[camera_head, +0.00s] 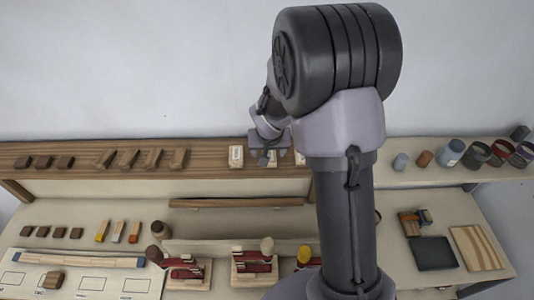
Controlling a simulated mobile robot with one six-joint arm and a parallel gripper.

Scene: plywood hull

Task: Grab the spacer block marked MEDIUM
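My gripper (264,156) is over the raised wooden shelf at the back, small and partly hidden by my own arm. Whether its fingers are open or shut cannot be made out. A pale block with a label (236,156) stands on the shelf just left of the gripper. Another pale block (299,158) shows to its right, partly covered by my arm. Something pale also shows right by the gripper's fingers, mostly hidden. The labels are too small to read, so I cannot tell which block is marked MEDIUM.
The wooden shelf (208,157) also carries several brown blocks and angled wooden pieces to the left. Below it, the bench holds red clamp-like tools (184,268), small blocks and a white labelled board (120,284). Jars and cans (475,153) line the right shelf.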

